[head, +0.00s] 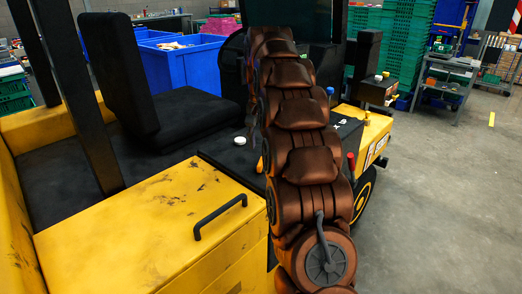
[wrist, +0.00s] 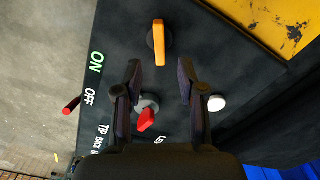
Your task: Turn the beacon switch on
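In the wrist view, a dark control panel (wrist: 185,65) carries the words ON and OFF along its left edge. An orange switch handle (wrist: 159,42) stands on it, pointing up and down in the picture. A red knob on a grey base (wrist: 146,119) is lower down, and a round white button (wrist: 216,103) is to the right. No label reading beacon is legible. My gripper (wrist: 160,78) is open and empty, with its fingers apart below the orange handle. The left finger partly overlaps the red knob's surroundings. In the head view my arm hides the gripper.
The panel belongs to a yellow vehicle with a black seat (head: 118,72) and a black grab handle (head: 220,216). A red-topped lever (head: 351,166) and a blue-topped lever (head: 330,91) rise beside my arm. Blue bins (head: 190,70) stand behind. Floor at right is clear.

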